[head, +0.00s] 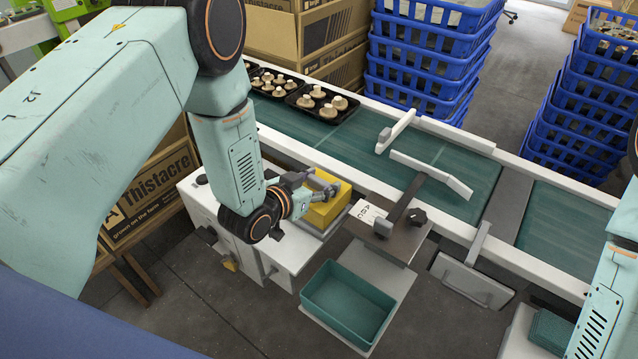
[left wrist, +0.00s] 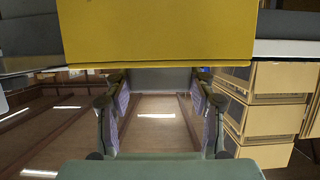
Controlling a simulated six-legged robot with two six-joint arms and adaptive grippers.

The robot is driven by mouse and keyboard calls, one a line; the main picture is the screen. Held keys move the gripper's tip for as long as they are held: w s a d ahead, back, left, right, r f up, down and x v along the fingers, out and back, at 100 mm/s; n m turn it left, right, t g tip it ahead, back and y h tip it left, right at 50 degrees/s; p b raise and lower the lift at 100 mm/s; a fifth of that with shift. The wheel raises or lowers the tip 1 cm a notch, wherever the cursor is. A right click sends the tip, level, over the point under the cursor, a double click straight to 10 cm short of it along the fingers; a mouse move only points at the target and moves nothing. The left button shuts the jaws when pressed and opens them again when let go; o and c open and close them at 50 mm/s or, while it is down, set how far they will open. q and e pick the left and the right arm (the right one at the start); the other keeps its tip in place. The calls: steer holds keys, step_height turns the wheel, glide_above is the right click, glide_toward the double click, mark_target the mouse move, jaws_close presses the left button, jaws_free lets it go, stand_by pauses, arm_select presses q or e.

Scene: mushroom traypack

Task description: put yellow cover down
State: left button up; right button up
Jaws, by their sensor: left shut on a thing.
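The yellow cover (head: 329,208) is a box-like piece at the white machine (head: 290,255) beside the conveyor. My left gripper (head: 322,190) is shut on it at its upper left side. In the left wrist view the cover (left wrist: 155,32) fills the top middle as a flat yellow face, with the two gripper fingers (left wrist: 160,108) near its lower edge. Whether the cover touches the machine below is hard to tell, since the gripper and wrist hide part of it. My right gripper is out of view; only part of that arm shows at the right edge.
A green conveyor (head: 455,190) runs behind, with black mushroom trays (head: 322,104) at its far left. White guide bars (head: 432,174) cross it. A teal bin (head: 348,302) stands in front. Blue crates (head: 425,62) and cardboard boxes (head: 310,35) stand behind.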

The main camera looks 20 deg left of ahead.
arm_select(q)
steer(key=shift+w+a+f, duration=0.1)
steer(key=shift+w+f, duration=0.05)
steer(key=shift+f, duration=0.25)
steer(key=shift+f+b, duration=0.35)
steer(key=shift+b, duration=0.05)
steer(key=o, duration=1.5)
steer(key=shift+r, duration=0.1)
steer(key=shift+c, duration=0.2)
